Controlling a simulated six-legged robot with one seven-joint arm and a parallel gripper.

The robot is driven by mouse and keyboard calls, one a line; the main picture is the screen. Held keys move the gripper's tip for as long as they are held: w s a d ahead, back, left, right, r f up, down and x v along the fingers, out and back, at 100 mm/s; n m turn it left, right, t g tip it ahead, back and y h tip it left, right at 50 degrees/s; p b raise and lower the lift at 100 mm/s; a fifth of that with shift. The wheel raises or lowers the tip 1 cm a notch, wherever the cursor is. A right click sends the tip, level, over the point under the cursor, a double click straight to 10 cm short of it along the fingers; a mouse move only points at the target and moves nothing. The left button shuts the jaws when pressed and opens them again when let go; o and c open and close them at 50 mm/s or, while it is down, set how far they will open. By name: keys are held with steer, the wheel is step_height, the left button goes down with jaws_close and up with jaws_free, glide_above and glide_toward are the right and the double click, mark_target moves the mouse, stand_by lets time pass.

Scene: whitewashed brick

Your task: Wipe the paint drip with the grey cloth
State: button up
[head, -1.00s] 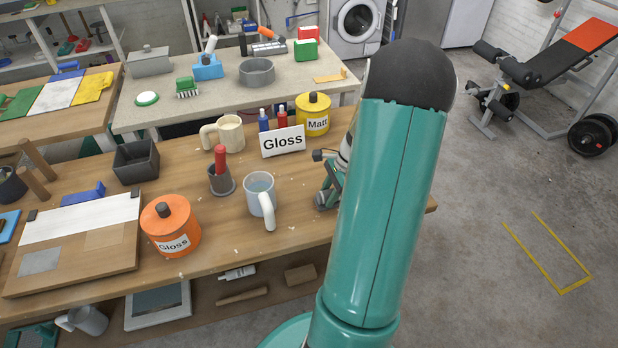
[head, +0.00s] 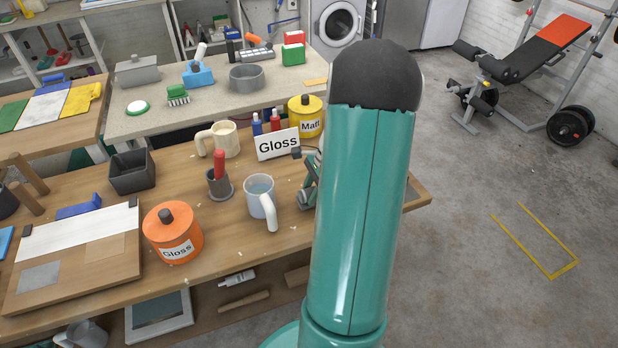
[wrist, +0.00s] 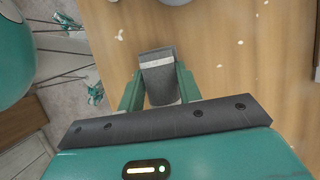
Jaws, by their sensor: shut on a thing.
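My gripper (wrist: 160,85) is shut on a dark grey piece with a pale stripe, which looks like the folded grey cloth (wrist: 158,76). The green fingers stand on either side of it, over the wooden workbench (wrist: 225,60). In the head view my gripper (head: 307,192) shows only partly, just right of the pale blue mug (head: 260,198); my arm covers the rest and the cloth. I cannot pick out a paint drip for certain; only small pale flecks show on the bench top.
An orange Gloss tin (head: 172,232), a grey pot with a red-handled tool (head: 219,185), a Gloss sign (head: 277,144), a cream mug (head: 222,139) and a yellow Matt tin (head: 306,115) stand around. A board (head: 90,262) lies at left.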

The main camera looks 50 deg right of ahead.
steer(key=shift+r, duration=2.9)
